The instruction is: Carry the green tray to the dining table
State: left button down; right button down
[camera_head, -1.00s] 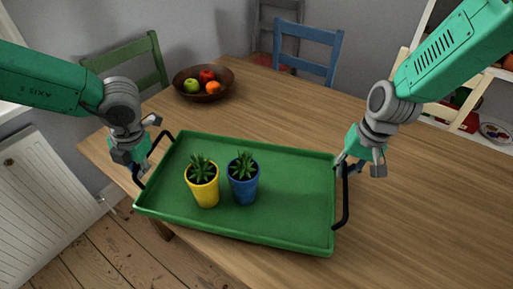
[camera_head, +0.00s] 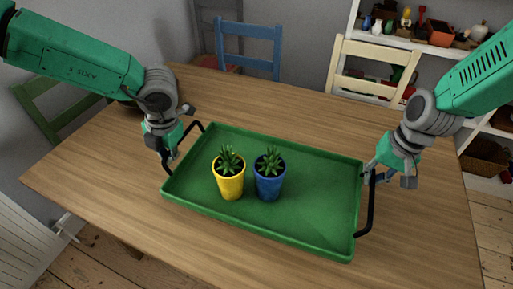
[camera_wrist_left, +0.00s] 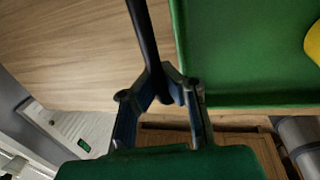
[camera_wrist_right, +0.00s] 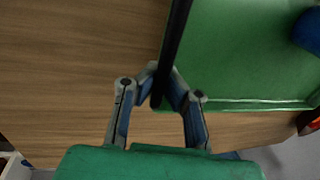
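The green tray (camera_head: 320,221) is over the wooden dining table, roughly level. I cannot tell whether it touches the tabletop. A yellow pot (camera_head: 230,184) and a blue pot (camera_head: 269,186), each with a spiky plant, stand upright side by side in it. My left gripper (camera_head: 170,154) is shut on the tray's black left handle (camera_head: 168,166), which also shows between its fingers in the left wrist view (camera_wrist_left: 143,32). My right gripper (camera_head: 376,178) is shut on the black right handle (camera_head: 369,212); the right wrist view also shows that handle (camera_wrist_right: 176,35).
The dining table (camera_head: 300,112) has bare wood behind and right of the tray. Green (camera_head: 52,107), blue (camera_head: 249,48) and cream (camera_head: 374,68) chairs stand around it. A shelf with toys (camera_head: 440,40) is at the back right. My left arm mostly hides the bowl.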

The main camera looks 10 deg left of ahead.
pick_arm(q)
jog(key=shift+w+d+r, duration=0.1)
jog(key=shift+d, duration=0.05)
pick_arm(e)
jog(key=shift+f, duration=0.15)
